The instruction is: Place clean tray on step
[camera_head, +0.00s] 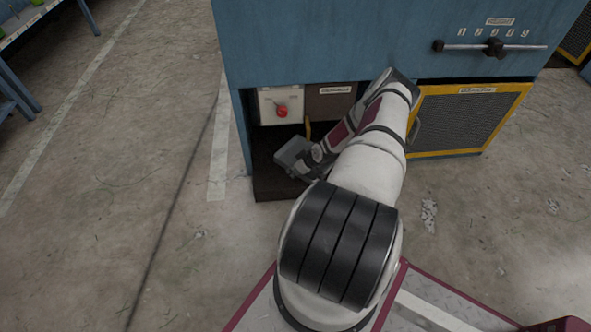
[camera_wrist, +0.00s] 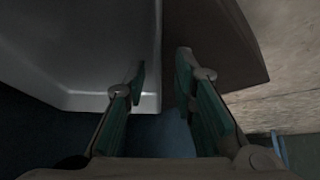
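In the wrist view a pale grey tray (camera_wrist: 80,50) with a raised rim fills the upper left. My gripper (camera_wrist: 161,78) has its two green-sided fingers apart, with the tray's right edge in the gap between them; no firm contact with both fingers shows. A dark flat step-like surface (camera_head: 273,187) lies at the base of that opening. The tray cannot be made out clearly in the head view.
The blue machine (camera_head: 330,40) stands ahead. A white box with a red knob (camera_head: 281,112) and a labelled brown panel (camera_head: 330,104) sit in its opening. A yellow-framed mesh panel (camera_head: 465,120) is to the right. Open concrete floor (camera_head: 110,190) lies left.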

